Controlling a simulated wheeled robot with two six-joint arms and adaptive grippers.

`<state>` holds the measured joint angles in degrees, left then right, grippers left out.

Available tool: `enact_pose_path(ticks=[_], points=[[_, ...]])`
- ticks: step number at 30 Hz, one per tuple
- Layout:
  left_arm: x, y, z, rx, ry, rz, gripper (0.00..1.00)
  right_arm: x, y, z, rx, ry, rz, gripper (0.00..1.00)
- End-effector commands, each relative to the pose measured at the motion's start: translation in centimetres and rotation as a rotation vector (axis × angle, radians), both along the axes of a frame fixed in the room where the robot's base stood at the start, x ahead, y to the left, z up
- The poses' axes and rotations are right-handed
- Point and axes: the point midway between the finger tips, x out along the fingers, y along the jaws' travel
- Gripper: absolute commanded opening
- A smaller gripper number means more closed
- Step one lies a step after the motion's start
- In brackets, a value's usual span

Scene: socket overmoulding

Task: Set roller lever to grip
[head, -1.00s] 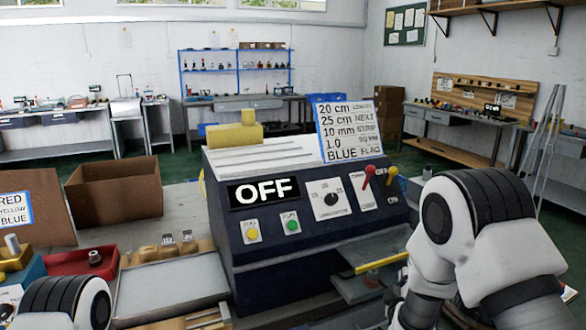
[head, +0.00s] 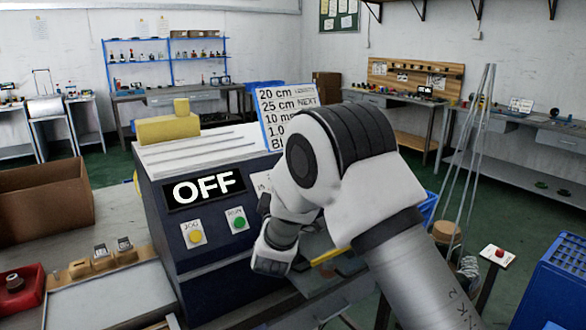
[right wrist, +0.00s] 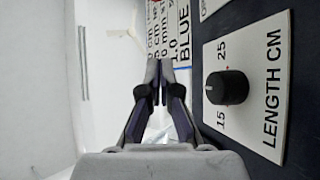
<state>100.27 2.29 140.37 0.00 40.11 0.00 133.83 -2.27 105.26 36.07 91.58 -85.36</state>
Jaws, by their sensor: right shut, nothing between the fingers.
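The roller lever does not show now. My right arm covers the part of the machine panel where a red and a yellow lever showed earlier. My right gripper (right wrist: 158,82) is shut and empty in the right wrist view. It is in front of the machine's dark panel, beside the black length dial (right wrist: 226,87), apart from it. The dial's pointer mark faces left, between the printed 15 and 25. In the head view the machine display (head: 205,189) reads OFF. My left gripper is not in view.
The printed job sign (head: 286,118) stands on top of the machine, partly behind my right arm; it also shows past my fingers in the right wrist view (right wrist: 183,40). Yellow and green buttons (head: 239,222) sit below the display. A cardboard box (head: 40,205) and red tray (head: 18,290) are at left.

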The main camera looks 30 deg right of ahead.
Motion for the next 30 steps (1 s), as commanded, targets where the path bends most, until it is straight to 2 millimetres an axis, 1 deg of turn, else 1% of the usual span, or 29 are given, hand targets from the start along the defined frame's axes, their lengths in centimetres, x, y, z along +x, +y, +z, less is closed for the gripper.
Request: enact_pose_path(ticks=[1, 9, 11, 12, 15, 19, 30], points=[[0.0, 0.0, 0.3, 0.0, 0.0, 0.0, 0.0, 0.6, -0.7, 0.6, 0.003, -0.003, -0.003, 0.0], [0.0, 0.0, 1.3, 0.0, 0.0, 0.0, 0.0, 4.8, -3.9, 3.1, 0.002, -0.003, -0.003, 0.0], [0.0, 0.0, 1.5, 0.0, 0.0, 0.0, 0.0, 5.7, -4.6, 3.6, 0.002, -0.004, -0.002, 0.0], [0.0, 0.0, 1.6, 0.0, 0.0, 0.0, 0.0, 5.9, -5.1, 3.6, 0.002, 0.002, -0.003, 0.0], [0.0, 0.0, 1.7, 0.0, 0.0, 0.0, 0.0, 4.4, -6.1, 2.5, 0.002, 0.003, -0.002, 0.0], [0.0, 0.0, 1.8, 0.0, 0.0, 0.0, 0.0, 3.5, -6.9, 1.9, 0.001, 0.001, -0.001, 0.0], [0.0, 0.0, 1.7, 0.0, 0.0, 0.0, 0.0, 3.2, -7.1, 1.7, 0.001, -0.001, 0.0, 0.0]])
